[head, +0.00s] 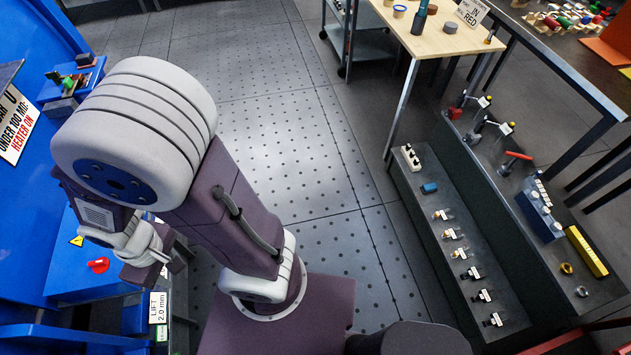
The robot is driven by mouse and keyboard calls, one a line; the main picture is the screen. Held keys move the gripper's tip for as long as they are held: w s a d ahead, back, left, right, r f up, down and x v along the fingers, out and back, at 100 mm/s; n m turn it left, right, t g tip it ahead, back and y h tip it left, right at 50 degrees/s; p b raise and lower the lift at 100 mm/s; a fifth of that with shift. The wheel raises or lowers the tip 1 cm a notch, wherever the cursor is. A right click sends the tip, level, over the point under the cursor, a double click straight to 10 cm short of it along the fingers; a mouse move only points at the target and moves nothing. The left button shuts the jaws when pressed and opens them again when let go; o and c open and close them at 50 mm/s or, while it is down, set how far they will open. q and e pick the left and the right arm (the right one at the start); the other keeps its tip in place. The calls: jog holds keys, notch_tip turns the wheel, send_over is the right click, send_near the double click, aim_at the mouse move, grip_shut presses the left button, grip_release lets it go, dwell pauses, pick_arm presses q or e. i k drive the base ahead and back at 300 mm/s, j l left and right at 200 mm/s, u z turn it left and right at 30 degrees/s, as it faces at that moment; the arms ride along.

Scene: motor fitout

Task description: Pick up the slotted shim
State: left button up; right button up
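I cannot make out a slotted shim in the head view. A small white label (158,307) reading "LIFT 2.0 mm" stands at the lower left, just below my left gripper (158,266). The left gripper hangs at the end of my folded arm, in front of a blue cabinet (85,262). Its fingers are small and partly hidden by the wrist, so I cannot tell whether they are open or hold anything. The area behind my arm is hidden. My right gripper is not in view.
A red knob (98,265) is on the blue cabinet. At right, a low dark bench (412,205) carries a row of several small clamp-like parts and a blue block (429,188). A wooden-topped table (437,42) stands at the back. The perforated floor (290,130) between is clear.

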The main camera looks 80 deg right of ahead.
aim_at(451, 233)
jog(key=z, duration=4.4)
